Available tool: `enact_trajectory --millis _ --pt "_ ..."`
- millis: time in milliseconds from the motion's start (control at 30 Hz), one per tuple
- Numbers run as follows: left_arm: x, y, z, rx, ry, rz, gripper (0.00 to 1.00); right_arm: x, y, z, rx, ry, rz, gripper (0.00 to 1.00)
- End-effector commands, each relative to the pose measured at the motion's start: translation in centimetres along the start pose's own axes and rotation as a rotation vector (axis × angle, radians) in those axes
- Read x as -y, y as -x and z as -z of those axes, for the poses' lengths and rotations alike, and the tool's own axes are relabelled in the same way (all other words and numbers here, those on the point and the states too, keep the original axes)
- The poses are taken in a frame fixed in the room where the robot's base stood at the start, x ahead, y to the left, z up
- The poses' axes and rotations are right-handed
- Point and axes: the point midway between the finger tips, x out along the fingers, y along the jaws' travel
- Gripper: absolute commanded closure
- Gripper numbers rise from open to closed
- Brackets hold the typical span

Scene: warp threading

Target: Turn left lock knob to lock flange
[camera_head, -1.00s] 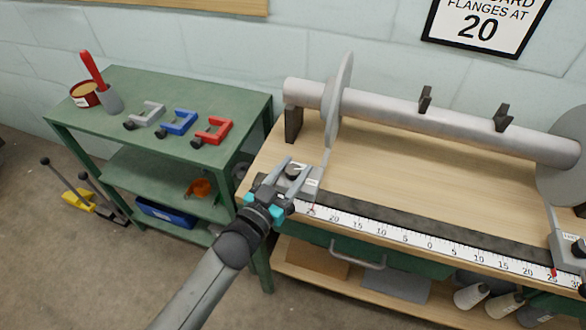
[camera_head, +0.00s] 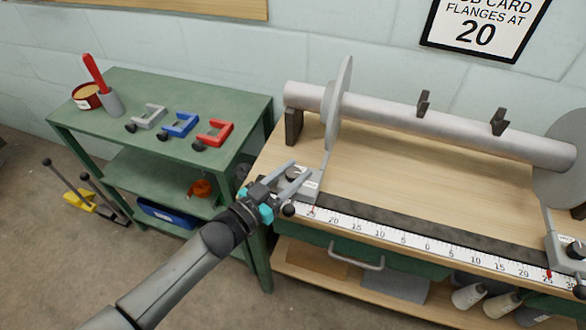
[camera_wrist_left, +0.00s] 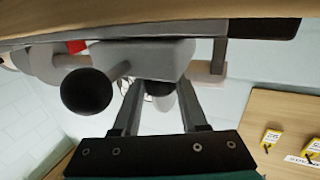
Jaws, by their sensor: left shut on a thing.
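The left lock knob (camera_head: 293,174) is a small black knob on the grey bracket (camera_head: 310,187) at the foot of the left flange (camera_head: 338,105). My left gripper (camera_head: 291,174) is shut on this knob, one finger on each side. In the left wrist view, my gripper's fingers (camera_wrist_left: 160,92) reach up to the knob, which is partly hidden. A black ball handle (camera_wrist_left: 85,92) sticks out beside the fingers; it also shows in the head view (camera_head: 289,210). The bracket's red pointer is near the left end of the scale (camera_head: 380,231). My right gripper is not in view.
A grey beam (camera_head: 440,122) runs behind to the right flange (camera_head: 556,160) and its bracket (camera_head: 565,254). A green cart (camera_head: 150,90) with grey, blue and red clamps stands left of the bench. A sign (camera_head: 486,25) reads "FLANGES AT 20".

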Motion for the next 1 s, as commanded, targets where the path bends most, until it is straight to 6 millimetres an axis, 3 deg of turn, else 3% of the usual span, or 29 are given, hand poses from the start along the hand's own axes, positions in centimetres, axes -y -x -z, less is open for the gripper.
enact_trajectory --millis 300,700,733,1000 --pt "0.0 -0.1 0.1 -0.003 -0.001 -0.177 1.00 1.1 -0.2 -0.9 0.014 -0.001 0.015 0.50" --pt "0.0 0.0 0.1 -0.002 0.002 -0.195 1.00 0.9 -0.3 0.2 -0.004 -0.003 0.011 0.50" --pt "0.0 0.0 0.1 -0.002 0.002 -0.195 0.55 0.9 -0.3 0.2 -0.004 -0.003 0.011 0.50" --pt "0.0 0.0 0.0 0.000 0.002 -0.193 0.27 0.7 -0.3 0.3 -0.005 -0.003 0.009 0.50"
